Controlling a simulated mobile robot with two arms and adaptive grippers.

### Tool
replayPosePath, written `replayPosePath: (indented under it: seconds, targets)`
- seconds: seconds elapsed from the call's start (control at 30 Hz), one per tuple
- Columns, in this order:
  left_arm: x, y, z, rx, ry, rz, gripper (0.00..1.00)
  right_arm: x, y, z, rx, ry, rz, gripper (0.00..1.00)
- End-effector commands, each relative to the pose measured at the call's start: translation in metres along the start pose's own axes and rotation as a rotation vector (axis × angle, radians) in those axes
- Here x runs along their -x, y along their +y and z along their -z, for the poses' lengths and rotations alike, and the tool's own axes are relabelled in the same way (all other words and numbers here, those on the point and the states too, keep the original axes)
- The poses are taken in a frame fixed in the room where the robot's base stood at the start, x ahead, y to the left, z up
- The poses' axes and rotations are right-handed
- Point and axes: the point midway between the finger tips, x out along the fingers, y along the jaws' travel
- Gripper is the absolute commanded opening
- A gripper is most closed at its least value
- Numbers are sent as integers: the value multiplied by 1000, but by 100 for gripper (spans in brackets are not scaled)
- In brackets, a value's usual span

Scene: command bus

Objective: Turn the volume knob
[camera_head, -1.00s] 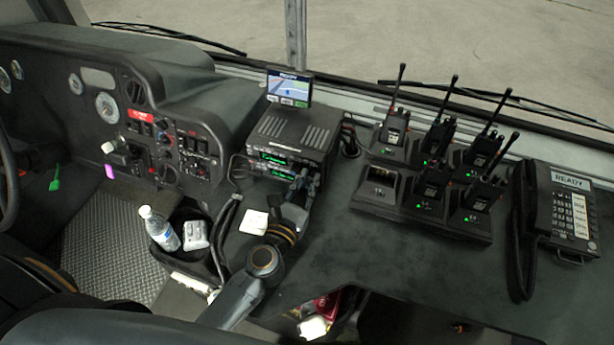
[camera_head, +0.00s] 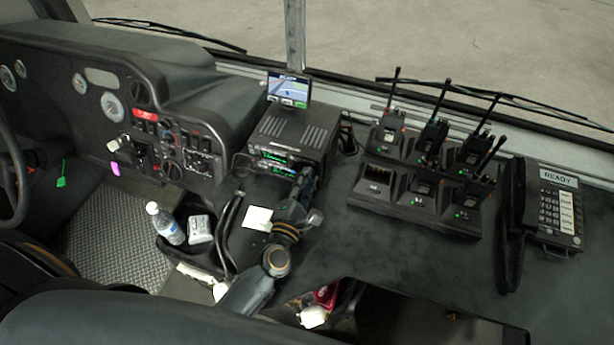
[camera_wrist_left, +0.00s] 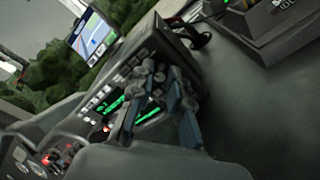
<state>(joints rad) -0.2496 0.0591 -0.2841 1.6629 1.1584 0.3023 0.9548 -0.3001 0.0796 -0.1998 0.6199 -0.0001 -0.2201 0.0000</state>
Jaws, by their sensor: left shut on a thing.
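The radio unit (camera_head: 298,131) is a dark box with green-lit displays on its front, below a small navigation screen. My left gripper (camera_head: 307,174) is at the right end of the radio's front face. In the left wrist view, its fingers (camera_wrist_left: 160,76) reach up to the front panel, beside the green displays of the radio (camera_wrist_left: 146,50). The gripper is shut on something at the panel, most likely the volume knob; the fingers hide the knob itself. My right gripper is not in view.
The navigation screen (camera_head: 288,89) stands behind the radio. A charger rack (camera_head: 408,210) with several handheld radios and a desk phone (camera_head: 548,205) are to the right. A bottle (camera_head: 165,224) stands in a bin at left. Dark counter between radio and rack is clear.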

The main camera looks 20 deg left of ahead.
Motion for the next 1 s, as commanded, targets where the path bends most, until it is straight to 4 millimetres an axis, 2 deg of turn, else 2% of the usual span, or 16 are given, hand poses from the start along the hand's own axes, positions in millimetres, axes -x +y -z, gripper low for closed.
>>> replayPosePath:
  seconds: [0.5,1.0]
  targets:
    - [0,-1,-1,-416,10,-14,0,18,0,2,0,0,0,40]
    - [0,-2,0,-550,14,-19,0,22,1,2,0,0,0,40]
